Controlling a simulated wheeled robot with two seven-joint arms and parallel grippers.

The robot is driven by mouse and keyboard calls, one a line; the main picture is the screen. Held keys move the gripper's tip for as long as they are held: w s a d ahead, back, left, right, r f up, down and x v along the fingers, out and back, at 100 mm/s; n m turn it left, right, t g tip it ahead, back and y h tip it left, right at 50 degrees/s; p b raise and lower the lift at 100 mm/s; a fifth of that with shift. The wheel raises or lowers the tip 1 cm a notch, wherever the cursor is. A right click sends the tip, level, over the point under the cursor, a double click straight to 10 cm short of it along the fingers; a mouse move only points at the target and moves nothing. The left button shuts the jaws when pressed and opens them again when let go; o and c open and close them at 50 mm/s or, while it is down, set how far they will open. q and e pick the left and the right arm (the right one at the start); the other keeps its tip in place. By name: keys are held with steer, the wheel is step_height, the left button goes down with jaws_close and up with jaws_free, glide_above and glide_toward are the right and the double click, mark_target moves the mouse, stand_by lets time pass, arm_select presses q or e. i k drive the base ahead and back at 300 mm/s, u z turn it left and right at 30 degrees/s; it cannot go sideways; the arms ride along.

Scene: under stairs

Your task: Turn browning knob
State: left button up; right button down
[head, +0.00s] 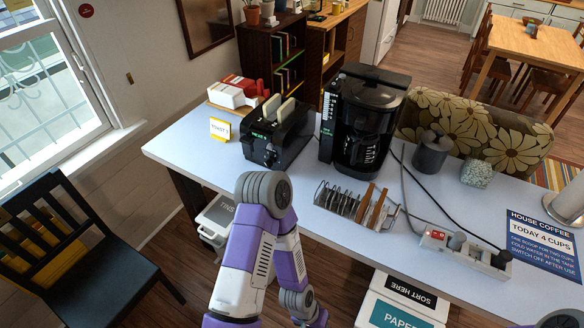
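A black toaster (283,138) stands on the left part of the pale counter in the head view, with two bread slices (277,108) showing at its top. A small green display is on its front. A round knob (270,155) is low on that front; its setting is too small to read. A yellow-edged card (220,129) beginning "TOAST" stands left of the toaster; its last character is hard to read. My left arm is bent in front of the counter, below the toaster, and its gripper is out of view. My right gripper is also out of view.
A black coffee maker (361,122) stands just right of the toaster. A toast rack (350,203), a power strip (463,248) with cords and a grey canister (430,153) are further right. The counter (190,152) is clear in front of the toaster. A dark chair (100,250) stands at left.

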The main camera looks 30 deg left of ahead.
mark_target(269, 163)
steer(key=z, duration=0.05)
steer(key=k, duration=0.3)
steer(key=u, duration=0.75)
